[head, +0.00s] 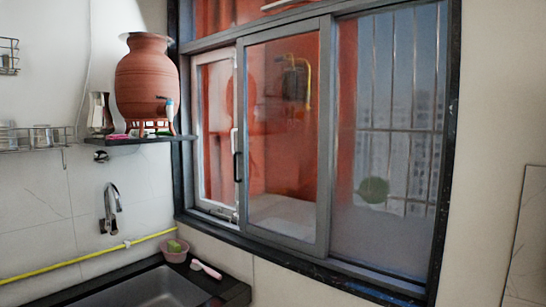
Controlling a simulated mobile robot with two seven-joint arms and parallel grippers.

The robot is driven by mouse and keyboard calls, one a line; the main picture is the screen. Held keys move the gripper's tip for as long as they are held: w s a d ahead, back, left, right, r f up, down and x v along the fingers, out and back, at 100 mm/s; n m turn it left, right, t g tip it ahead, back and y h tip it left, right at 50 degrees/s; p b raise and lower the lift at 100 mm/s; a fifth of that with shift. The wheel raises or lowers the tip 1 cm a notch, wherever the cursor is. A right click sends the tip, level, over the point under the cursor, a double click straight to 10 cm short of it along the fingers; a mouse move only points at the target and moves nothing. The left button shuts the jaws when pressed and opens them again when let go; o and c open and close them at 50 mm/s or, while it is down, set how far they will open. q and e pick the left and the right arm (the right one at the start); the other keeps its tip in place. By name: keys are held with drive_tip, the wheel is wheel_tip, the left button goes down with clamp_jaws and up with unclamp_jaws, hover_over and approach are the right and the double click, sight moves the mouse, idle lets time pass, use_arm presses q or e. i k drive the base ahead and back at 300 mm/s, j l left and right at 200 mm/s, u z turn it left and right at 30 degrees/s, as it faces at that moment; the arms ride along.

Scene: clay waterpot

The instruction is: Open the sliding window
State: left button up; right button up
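The sliding window (325,135) fills the middle and right of the head view, set in a dark frame in the wall. A grey-framed sash (320,220) stands at its middle. A dark upright handle (237,166) shows at the left edge of this sash. A white-framed panel (199,140) shows behind and to the left of it. On the right is a section (390,150) with upright bars visible through it; I cannot tell whether glass covers it. Neither of my grippers is in view.
A clay waterpot (146,85) with a tap stands on a dark shelf (125,141) left of the window. Below are a faucet (110,208), a yellow hose (85,258), a sink (150,290), a pink bowl (175,255) and a brush (207,270). A wire rack (35,148) holds cups.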

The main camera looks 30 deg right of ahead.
sight(325, 24)
drive_tip(key=i+l+z, duration=0.25)
drive_tip(key=i+z, duration=0.2)
drive_tip(key=i+l+z, duration=0.1)
drive_tip(key=i+z, duration=0.35)
drive_tip(key=i+j+z, duration=0.15)
drive_tip(key=i+z, duration=0.3)
drive_tip(key=i, duration=0.1)
